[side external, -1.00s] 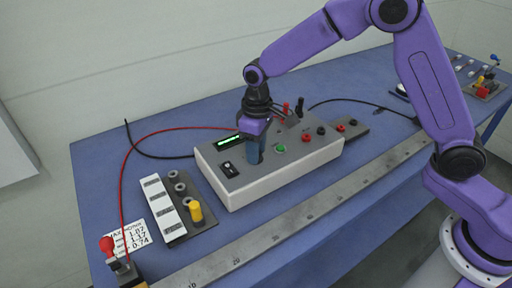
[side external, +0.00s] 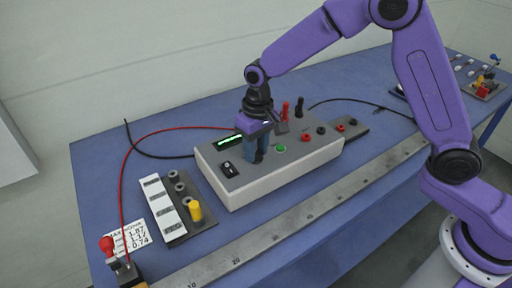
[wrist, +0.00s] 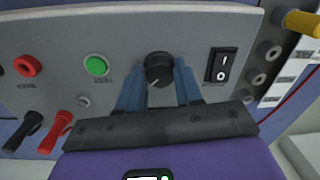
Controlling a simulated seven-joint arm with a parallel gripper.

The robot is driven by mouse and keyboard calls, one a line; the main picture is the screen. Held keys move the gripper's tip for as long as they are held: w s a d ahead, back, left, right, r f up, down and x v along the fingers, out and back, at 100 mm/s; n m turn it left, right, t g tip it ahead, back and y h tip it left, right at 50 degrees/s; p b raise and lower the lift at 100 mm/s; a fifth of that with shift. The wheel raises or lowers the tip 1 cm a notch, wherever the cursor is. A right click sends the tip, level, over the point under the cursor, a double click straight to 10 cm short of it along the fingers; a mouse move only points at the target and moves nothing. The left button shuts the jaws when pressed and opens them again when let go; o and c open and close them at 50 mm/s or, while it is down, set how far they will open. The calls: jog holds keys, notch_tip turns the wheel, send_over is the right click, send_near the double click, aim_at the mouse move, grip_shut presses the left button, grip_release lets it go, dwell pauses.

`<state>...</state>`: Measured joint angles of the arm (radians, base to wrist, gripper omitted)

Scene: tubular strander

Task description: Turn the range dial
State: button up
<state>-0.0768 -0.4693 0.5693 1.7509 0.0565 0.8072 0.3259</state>
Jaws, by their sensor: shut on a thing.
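The range dial is a round black knob (wrist: 159,70) with a light pointer mark, on the grey top panel of the white instrument box (side external: 285,177). In the wrist view my gripper (wrist: 159,78) has its two blue fingers on either side of the knob, shut on it. In the side view my gripper (side external: 256,155) points down onto the panel and hides the dial. The panel also has a lit green display (side external: 230,141), a black rocker switch (wrist: 221,65) and a green button (wrist: 96,66).
Red and black plugs (side external: 292,108) stand at the back of the box. A terminal block (side external: 180,205) with a yellow plug (side external: 195,211) lies to its left. A long steel ruler (side external: 290,228) runs along the front. A red lead (side external: 124,185) curves across the blue bench.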

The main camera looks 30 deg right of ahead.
aim_at(259, 151)
jog(key=shift+r, duration=0.1)
jog(key=o, duration=1)
jog(key=shift+o, duration=0.2)
notch_tip(259, 151, up, 17)
jog(key=shift+d+r, duration=0.2)
jog(key=shift+d, duration=0.15)
jog(key=s+d+f+n, duration=0.3)
jog(key=s+d, duration=0.2)
jog(key=s, duration=0.5)
jog(key=s+d+f+n, duration=0.3)
jog(key=s+d, duration=0.3)
jog(key=s, duration=0.4)
jog(key=s+d+f+n, duration=0.3)
jog(key=s+d+n, duration=0.1)
jog(key=s, duration=0.6)
jog(key=shift+s+d+f+n, duration=0.15)
jog(key=shift+s+d+n, duration=0.15)
jog(key=shift+d, duration=0.35)
